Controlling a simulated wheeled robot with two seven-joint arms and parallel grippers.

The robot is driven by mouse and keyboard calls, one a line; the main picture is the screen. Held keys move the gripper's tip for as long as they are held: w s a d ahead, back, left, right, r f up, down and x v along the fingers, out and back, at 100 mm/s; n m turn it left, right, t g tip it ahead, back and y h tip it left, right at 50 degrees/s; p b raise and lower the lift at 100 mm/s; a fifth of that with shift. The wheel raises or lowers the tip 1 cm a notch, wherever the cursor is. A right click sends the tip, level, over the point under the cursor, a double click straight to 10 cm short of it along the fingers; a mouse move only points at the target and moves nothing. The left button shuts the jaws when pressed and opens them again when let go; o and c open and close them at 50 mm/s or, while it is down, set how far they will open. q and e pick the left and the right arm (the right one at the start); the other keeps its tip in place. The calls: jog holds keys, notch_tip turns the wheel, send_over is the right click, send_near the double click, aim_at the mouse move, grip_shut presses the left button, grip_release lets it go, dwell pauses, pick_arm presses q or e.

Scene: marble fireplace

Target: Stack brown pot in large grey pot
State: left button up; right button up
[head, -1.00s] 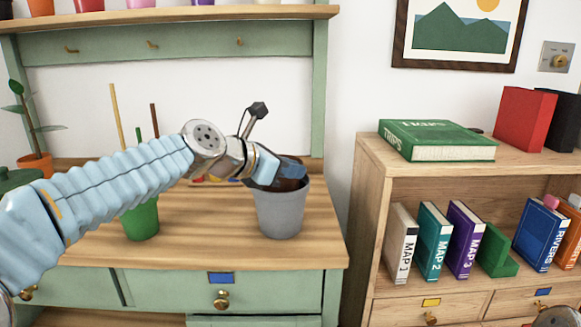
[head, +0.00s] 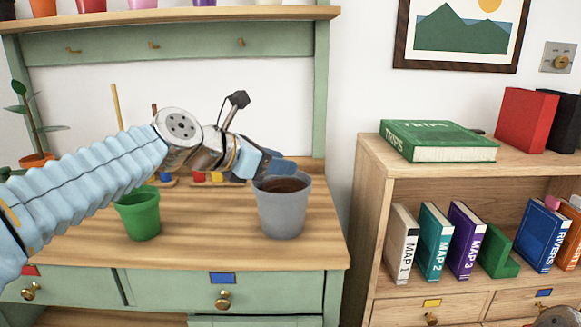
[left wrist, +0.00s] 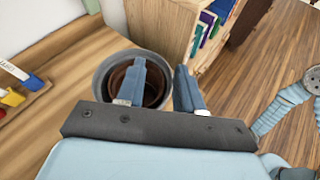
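The large grey pot (head: 283,215) stands upright on the wooden bench top, near its right end. The brown pot (head: 282,185) sits inside it, with its dark inner side showing just below the grey rim. Both show nested in the left wrist view, the brown pot (left wrist: 154,88) within the grey pot (left wrist: 103,76). My right gripper is not in view.
A green pot (head: 139,213) stands left of the grey pot, below my left arm. Small coloured items (head: 208,177) lie at the bench back. A bookshelf (head: 375,165) stands to the right. The bench front between the pots is clear.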

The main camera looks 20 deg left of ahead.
pick_arm(q)
jog(key=v, duration=0.8)
jog(key=shift+f, duration=0.1)
